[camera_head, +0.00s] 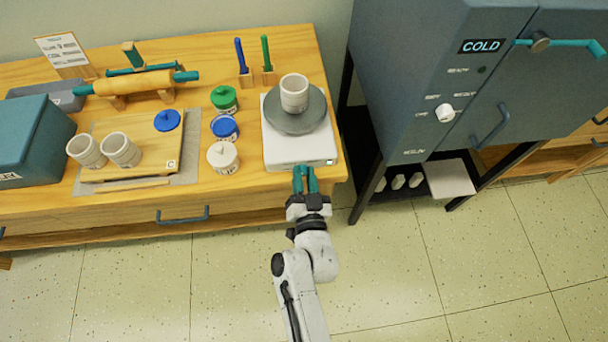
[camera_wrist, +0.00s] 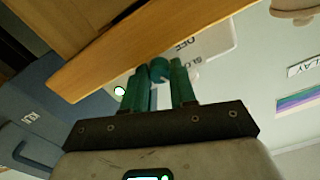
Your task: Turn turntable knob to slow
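The turntable (camera_head: 275,150) is a white box with a round grey wheel (camera_head: 291,121) on top, near the right end of the wooden table. A pale cup (camera_head: 294,92) stands on the wheel. My gripper (camera_head: 305,170) is at the front edge of the box. In the wrist view, its two teal fingers (camera_wrist: 159,82) lie close on either side of a teal knob (camera_wrist: 159,68) and appear shut on it. "OFF" and a partly hidden "SLOW" label show on the white box (camera_wrist: 215,42). The knob's exact pointing is hidden by the fingers.
A blue-grey kiln (camera_head: 430,60) reading "COLD" stands on a black frame close to the right. Several lidded jars (camera_head: 223,157) stand left of the turntable. The table's wooden edge (camera_wrist: 120,75) runs close by the fingers. Open floor (camera_head: 400,290) lies in front.

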